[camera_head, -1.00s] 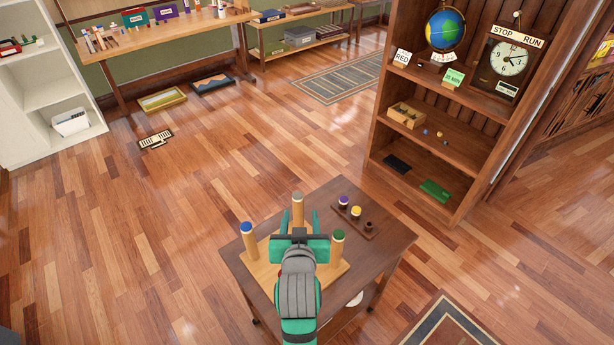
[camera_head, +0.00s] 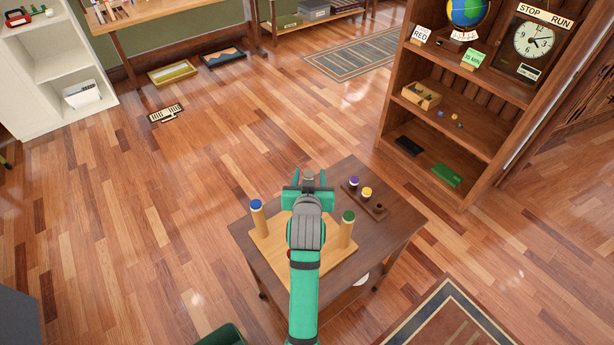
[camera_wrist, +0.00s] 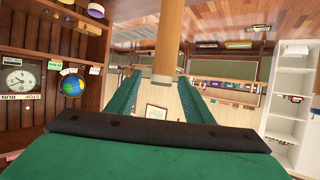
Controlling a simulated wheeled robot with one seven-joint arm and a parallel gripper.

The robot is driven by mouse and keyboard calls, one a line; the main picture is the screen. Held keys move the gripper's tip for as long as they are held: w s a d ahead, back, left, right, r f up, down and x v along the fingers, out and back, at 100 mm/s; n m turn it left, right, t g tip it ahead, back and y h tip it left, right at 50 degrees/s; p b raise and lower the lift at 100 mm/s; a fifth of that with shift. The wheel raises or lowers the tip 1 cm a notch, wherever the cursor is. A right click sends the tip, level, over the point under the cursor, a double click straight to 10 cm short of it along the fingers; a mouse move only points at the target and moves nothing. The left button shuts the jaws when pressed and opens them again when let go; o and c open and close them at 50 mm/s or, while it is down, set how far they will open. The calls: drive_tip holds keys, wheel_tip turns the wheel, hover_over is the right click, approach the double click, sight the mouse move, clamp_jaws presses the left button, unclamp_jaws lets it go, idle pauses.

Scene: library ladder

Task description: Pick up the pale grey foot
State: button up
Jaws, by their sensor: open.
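The pale grey foot (camera_head: 309,174) appears as a grey cap on top of the middle wooden post, just beyond my gripper (camera_head: 308,186) in the head view. The post's lower part is hidden behind my arm. In the wrist view, the picture is upside down and the post (camera_wrist: 169,38) comes in from the top. Its capped end lies between the two green fingers of my gripper (camera_wrist: 162,88), with gaps at both sides. The fingers are apart and hold nothing. I cannot tell the cap's exact depth between them.
The wooden base (camera_head: 280,262) also carries a blue-capped post (camera_head: 257,218) and a green-capped post (camera_head: 347,230). Beside it on the dark table (camera_head: 400,225) is a strip with purple, yellow and dark pieces. A bookcase (camera_head: 440,110) stands to the right.

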drive_tip(key=shift+w+a+f, duration=0.15)
drive_tip(key=shift+w+a, duration=0.05)
drive_tip(key=shift+w, duration=0.25)
drive_tip(key=c, duration=1.1)
